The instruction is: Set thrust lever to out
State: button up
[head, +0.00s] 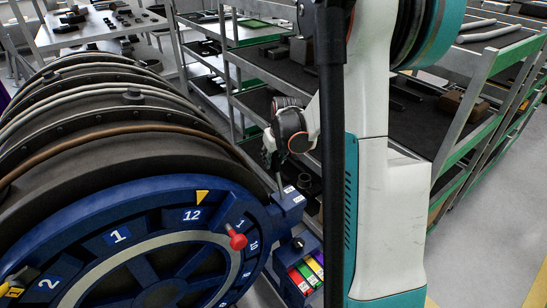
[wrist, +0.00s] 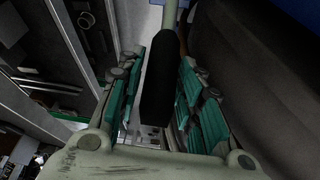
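The thrust lever appears to be the pale stalk (head: 279,182) rising from a blue box at the engine's right side. Its black grip (wrist: 159,80) fills the middle of the wrist view, with the stalk (wrist: 170,14) beyond it. My gripper (head: 270,156) is at the top of the stalk in the head view, where it hides the grip. In the wrist view my gripper (wrist: 160,95) has its green-padded fingers on either side of the black grip. Narrow gaps show beside the grip, so the fingers look open around it.
The engine's blue ring (head: 120,236) carries numbers and a red knob (head: 236,240). The blue box (head: 289,199) and a holder with coloured labels (head: 306,275) sit beside it. Shelf racks (head: 445,135) stand behind and right. Clear floor (head: 490,235) lies at far right.

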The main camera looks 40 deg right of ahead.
grip_shut()
jog(key=shift+s+r+t+b, duration=0.15)
jog(key=shift+s+t+b, duration=0.35)
jog(key=shift+s, duration=0.4)
jog(key=s+t+b, duration=0.7)
jog(key=s+b, duration=0.2)
jog(key=s, duration=0.2)
jog(key=shift+a+f+h, duration=0.2)
jog(key=shift+a+h, duration=0.1)
jog(key=shift+a, duration=0.15)
jog(key=o, duration=0.6)
grip_release()
jog(key=shift+s, duration=0.15)
